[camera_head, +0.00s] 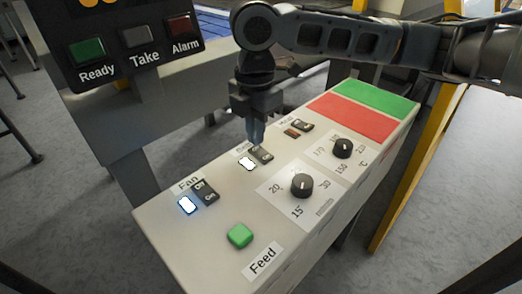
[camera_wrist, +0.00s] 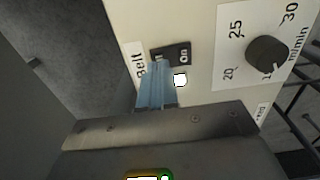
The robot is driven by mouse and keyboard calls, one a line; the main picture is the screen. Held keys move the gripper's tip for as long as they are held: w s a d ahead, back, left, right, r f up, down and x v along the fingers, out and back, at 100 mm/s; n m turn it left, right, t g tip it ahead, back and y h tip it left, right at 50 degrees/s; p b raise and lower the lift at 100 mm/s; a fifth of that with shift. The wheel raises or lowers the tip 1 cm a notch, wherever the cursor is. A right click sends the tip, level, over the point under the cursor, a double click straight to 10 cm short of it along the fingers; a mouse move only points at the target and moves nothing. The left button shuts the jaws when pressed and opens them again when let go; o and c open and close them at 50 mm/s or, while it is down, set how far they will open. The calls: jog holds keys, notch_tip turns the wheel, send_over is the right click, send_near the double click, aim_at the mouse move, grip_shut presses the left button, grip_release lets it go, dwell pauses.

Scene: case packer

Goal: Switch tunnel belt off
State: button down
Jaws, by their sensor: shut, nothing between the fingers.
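The belt switch (camera_head: 263,154) is a dark rocker in the middle of the pale control panel (camera_head: 225,265). It also shows in the wrist view (camera_wrist: 183,53), with "On" readable at its right end and the "Belt" label (camera_wrist: 139,62) to its left. The small lamp (camera_head: 247,163) beside the switch glows white. My gripper (camera_head: 257,142) is shut and empty, pointing down at the switch. In the wrist view the blue fingertips (camera_wrist: 157,70) overlap the switch's left end and hide part of it. I cannot tell whether they touch it.
The fan switch (camera_head: 205,193) with its lit lamp (camera_head: 187,204) lies nearer. Another switch (camera_head: 302,125) with an unlit brownish lamp lies beyond. Two black knobs (camera_head: 302,185) (camera_head: 343,148) and a green Feed button (camera_head: 240,235) are on the panel. A Ready/Take/Alarm display (camera_head: 130,45) stands upper left.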

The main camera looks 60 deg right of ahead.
aim_at(256, 148)
jog(key=shift+f+b, duration=0.65)
jog(key=shift+f, duration=0.3)
dwell(0.5)
jog(key=shift+r+p, duration=3.05)
jog(key=shift+r, duration=0.55)
jog(key=shift+f, duration=0.1)
